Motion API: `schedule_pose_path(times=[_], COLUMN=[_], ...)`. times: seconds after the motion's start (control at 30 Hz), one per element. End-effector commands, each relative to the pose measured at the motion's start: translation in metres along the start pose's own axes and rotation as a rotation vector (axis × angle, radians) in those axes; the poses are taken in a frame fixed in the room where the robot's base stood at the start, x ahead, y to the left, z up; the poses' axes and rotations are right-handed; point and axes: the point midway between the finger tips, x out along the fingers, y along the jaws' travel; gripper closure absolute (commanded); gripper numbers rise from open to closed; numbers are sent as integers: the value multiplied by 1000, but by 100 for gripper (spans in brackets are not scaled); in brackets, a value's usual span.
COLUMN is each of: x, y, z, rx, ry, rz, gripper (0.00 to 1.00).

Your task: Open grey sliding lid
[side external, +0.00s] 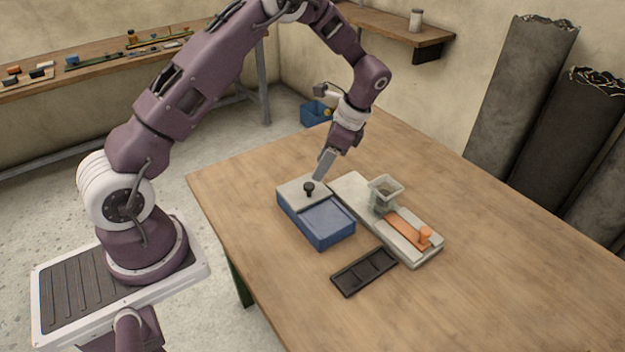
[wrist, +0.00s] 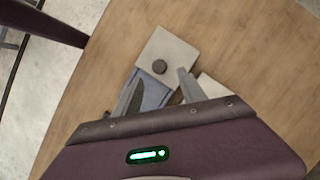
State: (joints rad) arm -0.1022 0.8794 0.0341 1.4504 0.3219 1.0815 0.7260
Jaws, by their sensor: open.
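A blue box (side external: 330,232) stands on the table. A grey lid (side external: 293,188) with a black knob (side external: 308,187) covers its far part, and the near part shows blue. In the wrist view the grey lid (wrist: 170,48) and its round knob (wrist: 160,67) lie just ahead of my fingertips, with the blue box (wrist: 150,92) between the fingers. My gripper (side external: 320,178) is above the lid, close to the knob. In the wrist view my gripper (wrist: 158,80) is open and empty. I cannot tell whether a finger touches the knob.
Right of the box is a pale board (side external: 351,187) bearing a translucent square cup (side external: 384,194) and an orange slider (side external: 407,231) with a peg. A dark compartment tray (side external: 364,272) lies in front. The table (side external: 480,270) is clear at the right.

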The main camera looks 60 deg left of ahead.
Motion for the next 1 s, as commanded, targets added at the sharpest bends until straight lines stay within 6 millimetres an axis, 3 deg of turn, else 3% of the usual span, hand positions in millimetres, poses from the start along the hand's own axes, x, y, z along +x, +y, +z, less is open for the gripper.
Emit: schedule_pose_path(times=[0.3, 0.63, 0.87, 1.0], x=[56, 64, 63, 63], y=[1, 1, 1, 1], z=[1, 0, 0, 0], rx=[-2, -4, -4, -4], ry=[-1, 1, 1, 2], rz=[3, 1, 1, 0], gripper=[51, 51, 96, 100])
